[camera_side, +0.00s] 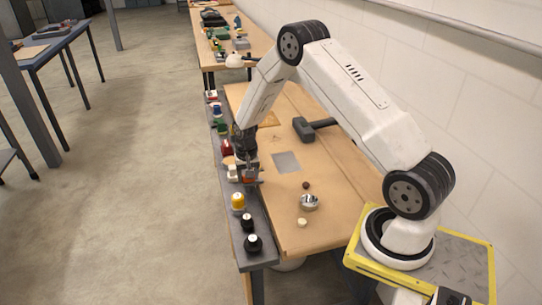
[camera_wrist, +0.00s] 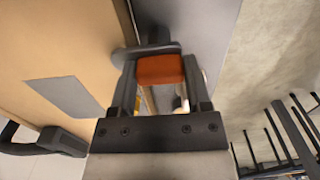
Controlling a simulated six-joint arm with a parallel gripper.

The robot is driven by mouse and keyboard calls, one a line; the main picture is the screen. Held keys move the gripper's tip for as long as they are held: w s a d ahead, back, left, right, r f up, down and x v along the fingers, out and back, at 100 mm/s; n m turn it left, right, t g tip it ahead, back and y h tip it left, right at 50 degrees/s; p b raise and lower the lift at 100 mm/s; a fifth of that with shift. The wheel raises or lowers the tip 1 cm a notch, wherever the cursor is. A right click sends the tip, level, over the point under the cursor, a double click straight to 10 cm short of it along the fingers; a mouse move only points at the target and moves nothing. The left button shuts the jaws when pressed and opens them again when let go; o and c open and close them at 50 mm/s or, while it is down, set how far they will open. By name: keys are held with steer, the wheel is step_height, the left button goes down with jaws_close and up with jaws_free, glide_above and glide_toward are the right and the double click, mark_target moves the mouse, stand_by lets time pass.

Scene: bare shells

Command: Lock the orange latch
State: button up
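The orange latch (camera_wrist: 160,70) shows as an orange block at the middle top of the wrist view, beside a dark grey bar. In the side view only a small orange patch (camera_side: 249,171) shows under my gripper (camera_side: 248,176), on the grey strip along the table's left edge. In the wrist view my gripper (camera_wrist: 160,84) has one finger on each side of the orange block. Both fingertips appear to touch it, so it looks shut on the latch. The latch's base is mostly hidden.
Open floor lies left.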

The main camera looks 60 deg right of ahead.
steer(key=o, duration=0.4)
steer(key=shift+o, duration=0.2)
steer(key=shift+r, duration=3.9)
steer(key=shift+s+a+r, duration=0.1)
steer(key=shift+a+r, duration=0.2)
steer(key=shift+a, duration=0.05)
steer(key=s+a+r+n+t, duration=0.1)
steer(key=s+a+r+n, duration=0.3)
steer(key=s+a, duration=0.4)
steer(key=s+a+r+n+t, duration=0.1)
steer(key=s+a+r+n, duration=0.3)
steer(key=s+a, duration=0.4)
steer(key=shift+s+n+t, duration=0.3)
steer(key=shift+s+n, duration=0.1)
